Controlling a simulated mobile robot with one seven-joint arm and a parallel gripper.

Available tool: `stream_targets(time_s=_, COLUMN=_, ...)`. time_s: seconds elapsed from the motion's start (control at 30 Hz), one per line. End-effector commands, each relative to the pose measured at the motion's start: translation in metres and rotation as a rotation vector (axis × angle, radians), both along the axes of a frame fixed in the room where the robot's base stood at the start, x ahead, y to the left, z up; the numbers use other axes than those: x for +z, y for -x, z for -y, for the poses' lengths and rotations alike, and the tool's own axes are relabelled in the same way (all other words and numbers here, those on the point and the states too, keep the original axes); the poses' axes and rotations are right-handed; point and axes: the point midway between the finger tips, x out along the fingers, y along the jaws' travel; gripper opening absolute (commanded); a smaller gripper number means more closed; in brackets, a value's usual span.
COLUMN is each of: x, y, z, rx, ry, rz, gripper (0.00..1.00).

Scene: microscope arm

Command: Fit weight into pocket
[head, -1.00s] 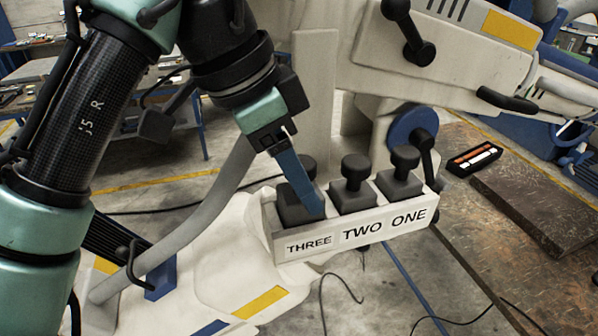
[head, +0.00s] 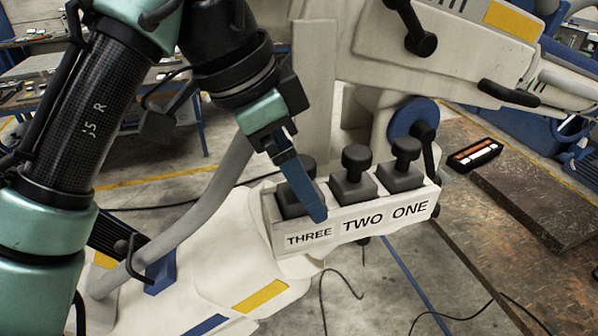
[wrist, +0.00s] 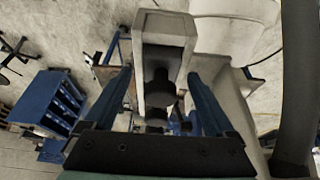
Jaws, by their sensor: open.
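A pale holder (head: 262,212) has pockets labelled THREE, TWO and ONE from left to right. A dark knobbed weight (head: 297,199) sits at THREE, partly hidden by my finger. Another dark weight (head: 353,188) is at TWO and a third dark weight (head: 402,178) is at ONE. My gripper (head: 314,208) is open at the THREE end, with one blue finger across the front of that weight. In the wrist view, the blue fingers of my gripper (wrist: 160,85) stand apart on either side of the holder (wrist: 163,24) and dark knobs. I cannot tell whether they touch.
The white microscope arm (head: 455,60) and its dark knobs rise behind the holder. A grey curved tube (head: 215,197) runs left of it. A brown bench (head: 480,235) with a black case (head: 473,155) lies to the right. Floor shows below the holder.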

Motion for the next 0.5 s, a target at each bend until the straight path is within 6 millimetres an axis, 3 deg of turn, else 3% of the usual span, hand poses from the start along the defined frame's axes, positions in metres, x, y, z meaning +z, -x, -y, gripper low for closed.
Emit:
stream_targets(time_s=0.13, x=0.001, y=0.000, z=-0.002, rx=0.001, ry=-0.001, rz=-0.002, gripper=0.90)
stream_targets(time_s=0.27, x=0.015, y=0.002, z=-0.007, rx=0.003, ry=-0.003, rz=0.000, gripper=0.90)
stream_targets(time_s=0.5, x=0.059, y=0.007, z=-0.024, rx=0.006, ry=-0.004, rz=0.002, gripper=0.90)
